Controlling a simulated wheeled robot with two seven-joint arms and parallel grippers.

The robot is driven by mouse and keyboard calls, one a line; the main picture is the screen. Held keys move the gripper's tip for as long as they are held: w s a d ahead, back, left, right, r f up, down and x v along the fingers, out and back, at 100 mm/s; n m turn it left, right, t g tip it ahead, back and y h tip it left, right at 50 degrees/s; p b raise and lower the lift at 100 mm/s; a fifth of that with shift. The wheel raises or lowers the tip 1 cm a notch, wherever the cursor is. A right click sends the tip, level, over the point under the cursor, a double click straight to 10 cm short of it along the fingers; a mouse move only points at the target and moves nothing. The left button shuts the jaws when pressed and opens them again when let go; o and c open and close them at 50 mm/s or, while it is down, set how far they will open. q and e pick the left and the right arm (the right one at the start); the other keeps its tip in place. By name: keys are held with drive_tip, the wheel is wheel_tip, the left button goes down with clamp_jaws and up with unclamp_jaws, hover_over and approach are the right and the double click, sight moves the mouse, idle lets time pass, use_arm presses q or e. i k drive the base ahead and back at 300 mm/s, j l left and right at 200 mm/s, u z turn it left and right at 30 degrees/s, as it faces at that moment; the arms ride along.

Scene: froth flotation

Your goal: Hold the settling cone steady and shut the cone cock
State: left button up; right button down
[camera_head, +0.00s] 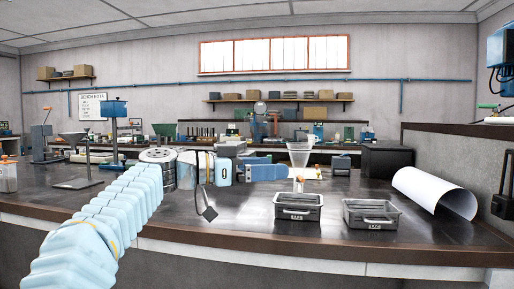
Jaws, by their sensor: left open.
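The settling cone (299,154) is a clear, upright funnel right of centre on the dark bench. An orange-tipped fitting, apparently the cone cock (299,180), shows below it, just above a grey tray. Whether the cock is open or shut is too small to tell. My left arm reaches in from the lower left in a pale blue sleeve. My left gripper (280,169) is open, with its blue jaws just left of the cone's lower part. I cannot tell whether it touches the cone. My right gripper is out of view.
Two grey trays, one below the cone (298,216) and one to its right (370,222), stand near the bench's front edge. A curled white sheet (430,190) lies at the right. A black box (387,160) stands behind. Stands and equipment crowd the left.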

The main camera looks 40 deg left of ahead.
sight(300, 179)
drive_tip(key=i+j, duration=0.35)
drive_tip(key=j, duration=0.15)
drive_tip(key=i+j, duration=0.35)
drive_tip(key=j, duration=0.2)
